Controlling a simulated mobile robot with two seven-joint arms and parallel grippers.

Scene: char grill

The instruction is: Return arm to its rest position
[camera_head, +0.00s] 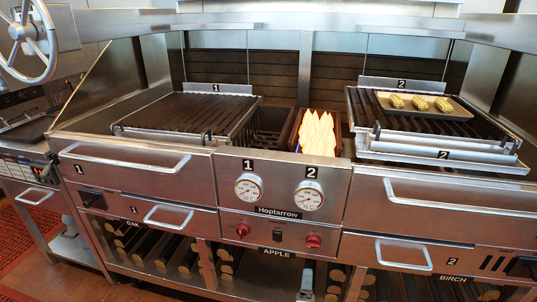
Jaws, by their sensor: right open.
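Only a small pale part, which seems to be my right gripper (306,284), shows at the bottom edge, right of centre, in the head view. It is in front of the grill's lower cabinet, below the gauges and well away from the grates. It is open, with nothing seen in it; most of it and its arm are out of frame. My left gripper is not in view. A tray (462,116) with several pieces of corn (419,103) lies on the right grate (366,108), marked 2.
The left grate (185,110), marked 1, is bare. Flames (317,134) burn in the firebox between the grates. Drawer handles (125,161) stick out along the front. Logs (150,250) lie in the lower compartments. A handwheel (28,40) is at upper left.

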